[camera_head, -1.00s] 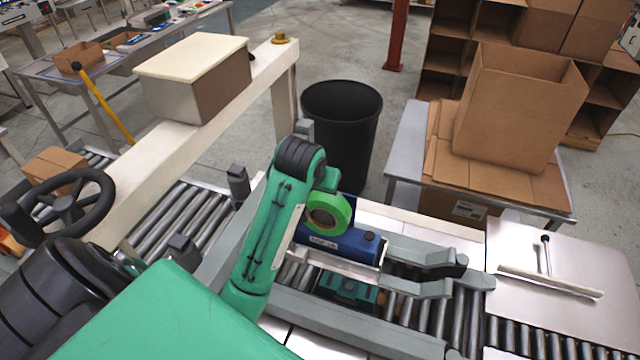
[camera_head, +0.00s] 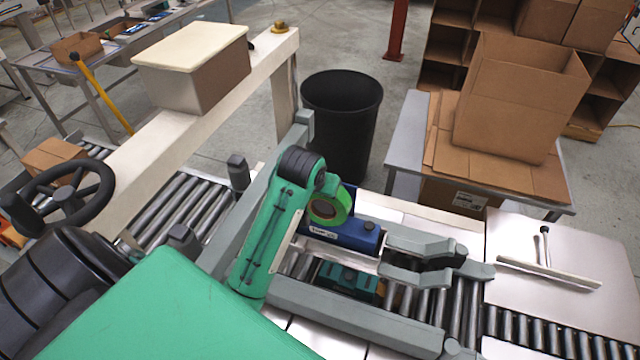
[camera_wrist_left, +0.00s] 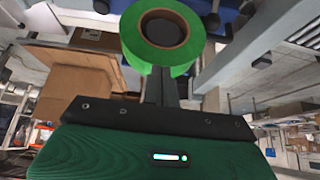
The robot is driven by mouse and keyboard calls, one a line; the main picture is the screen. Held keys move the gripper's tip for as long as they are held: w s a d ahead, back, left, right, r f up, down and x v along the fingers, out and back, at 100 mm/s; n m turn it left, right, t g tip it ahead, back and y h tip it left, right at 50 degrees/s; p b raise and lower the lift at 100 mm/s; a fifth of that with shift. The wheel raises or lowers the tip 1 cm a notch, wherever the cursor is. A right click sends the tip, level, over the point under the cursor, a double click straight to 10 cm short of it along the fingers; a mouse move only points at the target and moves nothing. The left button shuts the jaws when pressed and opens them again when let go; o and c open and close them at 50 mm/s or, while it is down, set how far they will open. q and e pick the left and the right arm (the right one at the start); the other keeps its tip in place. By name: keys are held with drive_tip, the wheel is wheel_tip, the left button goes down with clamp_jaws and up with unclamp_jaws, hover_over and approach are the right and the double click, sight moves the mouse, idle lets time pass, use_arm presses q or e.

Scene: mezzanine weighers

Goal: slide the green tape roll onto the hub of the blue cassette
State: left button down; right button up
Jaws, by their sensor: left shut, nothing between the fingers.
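The green tape roll (camera_head: 345,204) stands on edge at the left end of the blue cassette (camera_head: 345,236), its brown core showing. In the left wrist view the roll (camera_wrist_left: 131,38) is face-on, just beyond my left gripper's fingers (camera_wrist_left: 166,88), which are shut with nothing between them. In the head view my left gripper (camera_head: 326,184) is next to the roll, mostly hidden by my green arm. The hub cannot be made out, so I cannot tell whether the roll sits fully around it. My right gripper is not in view.
The cassette lies at the roller conveyor (camera_head: 460,315) beside a grey clamp-like fixture (camera_head: 425,245). A black bin (camera_head: 342,120) stands behind. An open cardboard box (camera_head: 515,105) is on a side table at right. A white-topped box (camera_head: 190,70) rests on the beam at left.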

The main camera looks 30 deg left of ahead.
sight(323, 204)
use_arm(q)
drive_tip(key=shift+f, duration=2.15)
drive_tip(key=v, duration=0.4)
drive_tip(key=shift+s+f, duration=0.15)
